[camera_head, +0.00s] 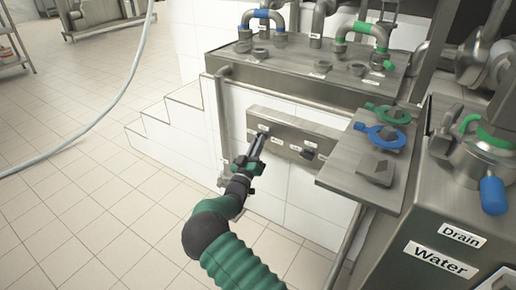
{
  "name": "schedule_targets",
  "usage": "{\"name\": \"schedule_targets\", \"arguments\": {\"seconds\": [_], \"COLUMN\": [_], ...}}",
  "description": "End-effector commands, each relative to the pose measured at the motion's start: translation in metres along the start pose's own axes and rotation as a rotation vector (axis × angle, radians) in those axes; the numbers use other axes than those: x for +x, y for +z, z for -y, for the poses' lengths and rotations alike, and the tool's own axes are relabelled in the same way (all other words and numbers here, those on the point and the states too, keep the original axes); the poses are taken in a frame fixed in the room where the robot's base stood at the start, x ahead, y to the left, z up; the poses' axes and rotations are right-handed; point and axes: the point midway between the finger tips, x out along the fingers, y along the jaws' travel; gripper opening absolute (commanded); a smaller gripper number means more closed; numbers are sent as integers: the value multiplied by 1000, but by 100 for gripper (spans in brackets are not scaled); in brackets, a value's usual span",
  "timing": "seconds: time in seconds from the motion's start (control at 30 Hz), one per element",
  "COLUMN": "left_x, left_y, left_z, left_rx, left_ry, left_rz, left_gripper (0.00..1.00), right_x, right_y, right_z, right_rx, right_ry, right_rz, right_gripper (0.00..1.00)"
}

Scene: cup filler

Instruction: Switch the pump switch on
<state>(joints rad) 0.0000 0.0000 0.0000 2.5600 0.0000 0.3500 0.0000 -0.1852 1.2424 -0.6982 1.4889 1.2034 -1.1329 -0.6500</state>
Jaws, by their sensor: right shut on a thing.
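A long metal switch panel (281,128) is fixed to the white tiled wall below the steel counter. It carries small dark switches with white labels too small to read. My right gripper (261,138) reaches up to the left end of this panel. Its fingers are shut on the switch there, which they mostly hide. I cannot tell whether that switch is on or off. Another dark switch (308,154) shows further right on the panel, apart from my gripper. My left gripper is not in view.
A steel shelf (340,172) with blue and green ring-shaped parts juts out right of the panel. A metal tank (395,262) labelled Drain and Water stands at the right. A vertical pipe (221,115) runs left of the panel. The tiled floor at left is mostly clear.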

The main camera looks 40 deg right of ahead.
Motion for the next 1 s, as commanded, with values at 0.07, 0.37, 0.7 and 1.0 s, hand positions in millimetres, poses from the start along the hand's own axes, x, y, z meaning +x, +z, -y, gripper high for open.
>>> {"name": "schedule_targets", "arguments": {"seconds": [0.07, 0.37, 0.7, 1.0], "left_x": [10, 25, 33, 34], "left_y": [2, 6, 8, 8], "left_z": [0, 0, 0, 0], "left_rx": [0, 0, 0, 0], "left_ry": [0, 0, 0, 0], "left_rz": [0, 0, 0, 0], "left_gripper": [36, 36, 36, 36], "right_x": [-3, -3, -3, -3], "right_y": [10, 9, 7, 7], "right_z": [3, 4, 5, 5], "right_rx": [63, 284, 420, 447], "right_ry": [27, 119, 175, 186], "right_rz": [13, 14, 14, 15], "right_gripper": [0, 0, 0, 0]}}
